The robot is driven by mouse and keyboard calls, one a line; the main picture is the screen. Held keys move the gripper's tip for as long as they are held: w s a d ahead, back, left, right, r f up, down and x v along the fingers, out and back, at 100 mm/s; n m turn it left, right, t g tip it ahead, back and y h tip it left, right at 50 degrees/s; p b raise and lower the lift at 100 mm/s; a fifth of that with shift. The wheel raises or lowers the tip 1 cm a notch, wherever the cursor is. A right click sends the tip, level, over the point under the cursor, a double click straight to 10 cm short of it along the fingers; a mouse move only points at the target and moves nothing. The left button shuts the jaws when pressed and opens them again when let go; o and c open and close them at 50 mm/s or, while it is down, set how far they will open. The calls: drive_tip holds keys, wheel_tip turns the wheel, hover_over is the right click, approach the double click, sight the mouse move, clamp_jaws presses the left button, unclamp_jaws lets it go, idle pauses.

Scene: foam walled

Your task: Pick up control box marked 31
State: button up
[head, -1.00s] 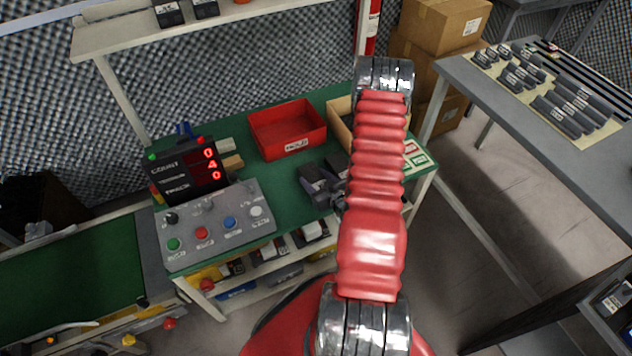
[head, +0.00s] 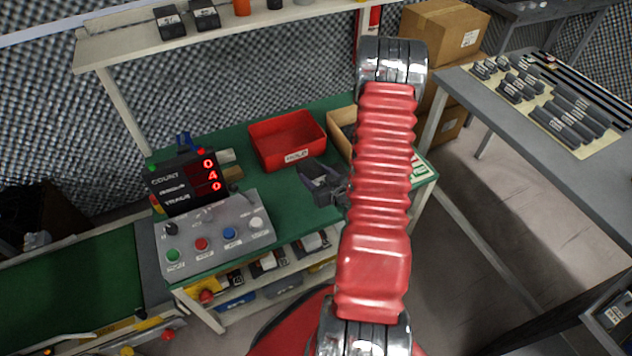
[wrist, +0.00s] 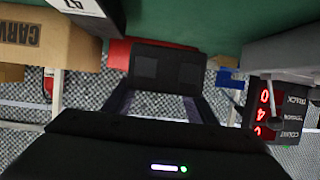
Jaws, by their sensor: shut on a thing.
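My gripper (head: 325,185) hangs over the green bench (head: 285,205), left of my red arm and in front of the red bin. Its dark fingers also show in the wrist view (wrist: 168,80). They are shut on a dark thing, which I take to be the control box; it hardly stands out from the black fingers. Its marking is not visible, so I cannot read a 31. In the wrist view another dark box with a white label (wrist: 85,6) shows at the top edge, its number cut off and turned over.
A red bin (head: 288,142) stands at the back of the bench, a wooden bin (head: 341,128) right of it, partly behind my arm. A button panel (head: 213,235) and a counter display (head: 188,182) stand left. A grey table (head: 470,100) with dark parts is right.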

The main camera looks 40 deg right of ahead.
drive_tip(key=shift+r, duration=1.15)
drive_tip(key=shift+w, duration=0.1)
